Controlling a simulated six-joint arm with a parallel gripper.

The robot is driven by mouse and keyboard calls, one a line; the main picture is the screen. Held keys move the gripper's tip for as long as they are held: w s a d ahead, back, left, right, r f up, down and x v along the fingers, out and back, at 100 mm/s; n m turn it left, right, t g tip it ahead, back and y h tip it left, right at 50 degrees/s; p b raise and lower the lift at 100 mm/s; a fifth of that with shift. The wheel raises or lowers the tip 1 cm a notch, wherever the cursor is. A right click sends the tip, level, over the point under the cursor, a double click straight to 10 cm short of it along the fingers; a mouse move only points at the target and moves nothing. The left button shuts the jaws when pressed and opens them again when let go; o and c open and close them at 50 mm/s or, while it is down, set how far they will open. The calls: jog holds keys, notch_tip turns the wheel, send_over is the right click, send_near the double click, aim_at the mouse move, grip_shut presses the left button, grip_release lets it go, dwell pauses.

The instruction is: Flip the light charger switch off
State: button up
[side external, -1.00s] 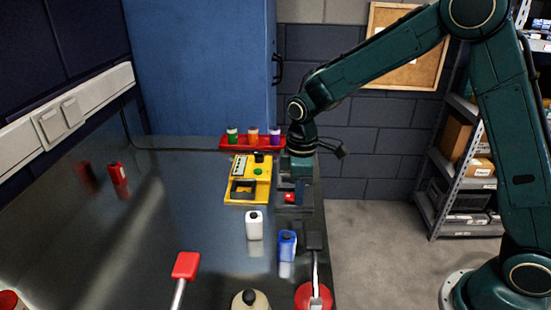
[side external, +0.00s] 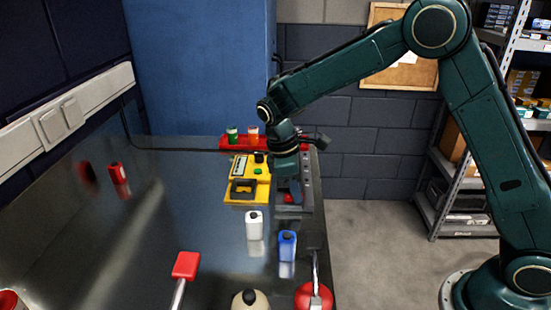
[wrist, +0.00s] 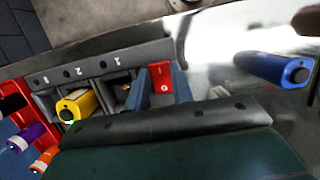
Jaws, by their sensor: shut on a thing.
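The grey light charger (wrist: 105,65) has slots numbered 1, 2 and 3 in the wrist view. Its red switch (wrist: 161,76), marked I and O, sits beside slot 1. My gripper (wrist: 162,92) has one blue-grey finger on each side of the switch and is shut on it. A yellow light (wrist: 78,104) stands in slot 2; slot 1 looks empty. In the side view the charger (side external: 306,182) is at the bench's right edge, with my gripper (side external: 288,190) down over it. A bit of red (side external: 288,198) shows there; the fingertips are partly hidden.
A yellow case (side external: 245,197) stands close left of the charger. White (side external: 254,226) and blue (side external: 287,245) bottles stand in front.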

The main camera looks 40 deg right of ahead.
aim_at(285, 197)
jog(key=o, duration=0.7)
jog(key=shift+r, duration=0.1)
jog(key=v, duration=1.1)
jog(key=shift+r, duration=0.4)
jog(key=shift+r, duration=0.1)
jog(key=s+d+r+m+t, duration=0.4)
jog(key=s+d+r, duration=0.5)
jog(key=s, duration=0.4)
jog(key=s+f+m+t+y, duration=0.1)
jog(key=s+f+m+t, duration=0.1)
jog(key=s, duration=0.5)
jog(key=s+f+m+t+y, duration=0.1)
jog(key=s+f+m, duration=0.1)
jog(key=s, duration=0.5)
jog(key=shift+s+a+m+t, duration=0.3)
jog(key=shift+m+t, duration=0.1)
jog(key=shift+m, duration=0.1)
